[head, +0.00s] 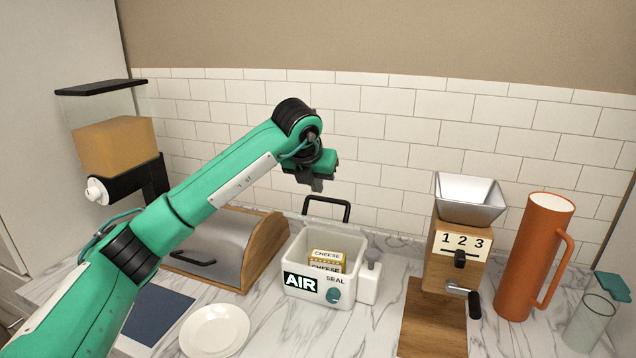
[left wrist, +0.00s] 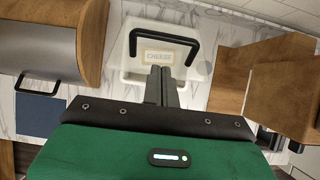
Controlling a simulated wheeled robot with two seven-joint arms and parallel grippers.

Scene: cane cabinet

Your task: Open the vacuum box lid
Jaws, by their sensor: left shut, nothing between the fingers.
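The vacuum box (head: 312,298) is white, with an AIR label and the word SEAL on its front. It stands on the counter in the middle of the head view; cheese packs (head: 326,259) show inside. A black handle (head: 326,207) rises at the box's back edge. It also shows over the box in the left wrist view (left wrist: 165,35). No distinct lid panel shows; it may be see-through, and I cannot tell its angle. My left gripper (head: 317,186) points down above the handle, apart from it in the head view. Its fingers (left wrist: 161,82) are shut and empty. My right gripper is out of view.
A wooden bread box (head: 262,250) stands left of the vacuum box, with a white plate (head: 214,331) in front. On the right are a wooden grinder (head: 455,260), an orange jug (head: 530,260) and a glass (head: 588,325). A tiled wall is behind.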

